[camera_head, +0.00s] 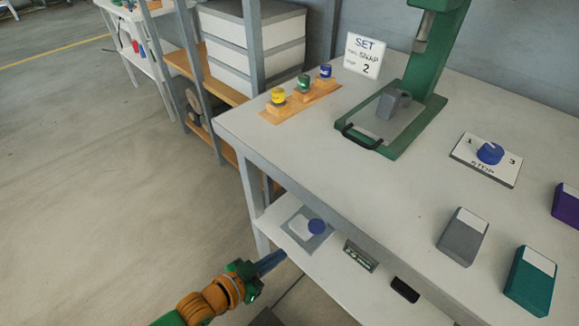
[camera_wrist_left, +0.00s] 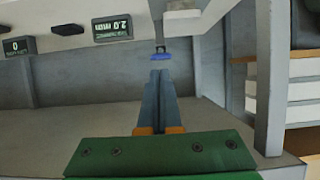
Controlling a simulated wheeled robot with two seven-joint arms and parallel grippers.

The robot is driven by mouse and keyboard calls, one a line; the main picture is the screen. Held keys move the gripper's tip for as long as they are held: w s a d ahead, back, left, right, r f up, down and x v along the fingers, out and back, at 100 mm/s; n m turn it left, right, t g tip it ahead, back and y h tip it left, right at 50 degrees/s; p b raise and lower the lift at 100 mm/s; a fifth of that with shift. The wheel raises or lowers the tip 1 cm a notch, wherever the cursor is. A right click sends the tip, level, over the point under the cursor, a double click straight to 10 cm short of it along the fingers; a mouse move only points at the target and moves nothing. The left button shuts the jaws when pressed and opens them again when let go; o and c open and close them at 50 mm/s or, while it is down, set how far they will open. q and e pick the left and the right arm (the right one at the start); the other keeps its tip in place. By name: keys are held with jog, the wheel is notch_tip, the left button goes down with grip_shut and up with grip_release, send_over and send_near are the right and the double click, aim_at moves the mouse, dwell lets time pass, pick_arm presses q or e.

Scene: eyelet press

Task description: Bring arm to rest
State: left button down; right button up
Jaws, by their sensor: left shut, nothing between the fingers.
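My left gripper (camera_head: 272,262) is low at the left end of the white table (camera_head: 300,150), in front of its lower shelf (camera_head: 335,290). Its blue fingers are shut with nothing between them; they also show in the left wrist view (camera_wrist_left: 160,85). My right gripper is not in view.
A green press (camera_head: 425,75) stands on the table, with a sign (camera_head: 364,55) and yellow, green and blue capped pieces (camera_head: 304,83) nearby. A dial plate (camera_head: 486,160) and grey (camera_head: 463,236), teal (camera_head: 531,280) and purple (camera_head: 567,205) blocks lie right. Open floor (camera_head: 90,180) is left.

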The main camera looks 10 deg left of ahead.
pick_arm(q)
jog(key=s+a+f+n+g+y, duration=0.1)
jog(key=s+a+f+y, duration=0.2)
jog(key=f, duration=0.4)
jog(key=s+a+f+n+g+y, duration=0.1)
jog(key=a+f+n+y, duration=0.1)
jog(key=a+f, duration=0.5)
jog(key=s+a+f+n+g+y, duration=0.15)
jog(key=s+f+g, duration=0.25)
jog(key=s+f, duration=0.55)
jog(key=s+f+g+y, duration=0.1)
jog(key=s+f+g, duration=0.2)
jog(key=s, duration=0.8)
notch_tip(320, 180, up, 14)
jog(key=s+p, duration=0.2)
jog(key=p, duration=1.2)
jog(key=shift+d+f+g, duration=0.25)
jog(key=shift+g, duration=0.05)
jog(key=shift+s, duration=0.15)
